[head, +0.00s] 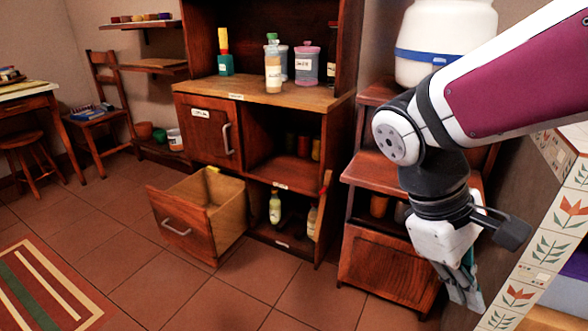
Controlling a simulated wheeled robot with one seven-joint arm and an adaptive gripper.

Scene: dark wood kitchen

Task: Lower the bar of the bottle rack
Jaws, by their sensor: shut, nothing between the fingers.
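My gripper (466,287) hangs at the lower right, pointing down, in front of the small wooden shelf unit. Its fingers are shut and empty, and it touches no bottle. The bottom right compartment of the wooden cabinet (290,237) holds bottles, one pale with a green top (275,207) and one partly hidden at the right (311,221). A narrow upright wooden piece (322,222) stands out at this compartment's right edge; I cannot tell whether it is the rack's bar or a door seen edge-on. My gripper is well to the right of it.
An open drawer (180,232) juts out at the cabinet's lower left. The small shelf unit (385,268) stands close beside my gripper. A tiled counter side (535,235) is at the right. Tiled floor in front of the cabinet is clear; a striped rug (45,290) lies at left.

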